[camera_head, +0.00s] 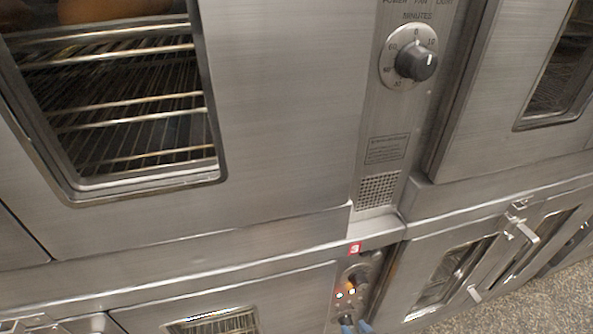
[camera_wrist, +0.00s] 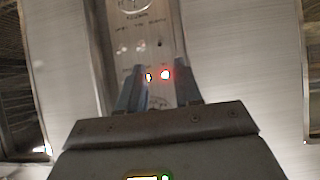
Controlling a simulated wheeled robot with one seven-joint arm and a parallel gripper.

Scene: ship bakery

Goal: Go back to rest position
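My gripper (camera_wrist: 160,88) shows in the wrist view with its two fingers apart and nothing between them, so it is open. The fingers point at a narrow oven control panel (camera_wrist: 143,45) with a lit orange light and a lit red light. In the head view, the bluish fingertips of my gripper (camera_head: 356,326) show at the bottom edge, in front of the lower control panel (camera_head: 357,275). Whether the fingertips touch the panel, I cannot tell. The rest of my arm is out of the head view.
Steel ovens fill the head view. The upper oven door (camera_head: 285,110) has a window showing wire racks (camera_head: 130,110). A black timer knob (camera_head: 416,61) sits on the upper panel. Lower right doors have handles (camera_head: 522,232) that stick out. Speckled floor (camera_head: 545,305) shows at bottom right.

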